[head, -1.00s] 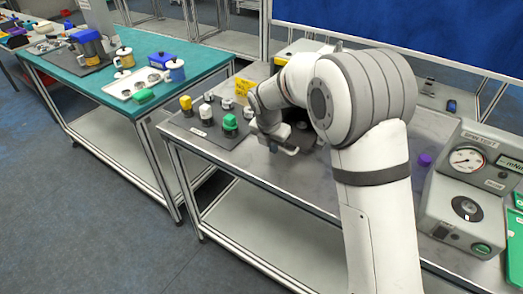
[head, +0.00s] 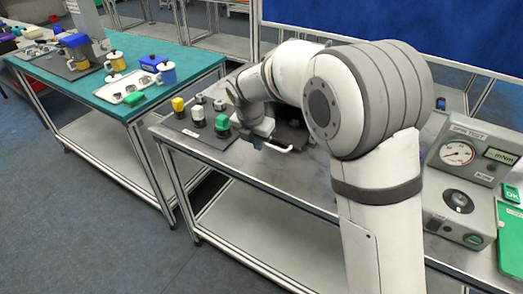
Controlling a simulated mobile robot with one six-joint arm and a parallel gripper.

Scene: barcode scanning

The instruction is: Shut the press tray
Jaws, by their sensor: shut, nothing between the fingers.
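My gripper (head: 258,142) is low over the middle workbench, just right of the green-topped part, at the end of my bent arm. It looks shut and holds nothing that I can see. A pale, bar-like handle (head: 290,149) shows just right of it, close to the bench top; I take it for the press tray's handle. A dark shape (head: 291,133) shows behind the handle. My arm hides most of the press and tray, so I cannot tell how far the tray stands out or whether the gripper touches it.
A dark mat (head: 205,138) with yellow-, white- and green-topped parts lies left of my gripper. A grey tester (head: 462,195) with a dial stands at the right. A teal table (head: 195,62) with mugs and a white tray stands at the left.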

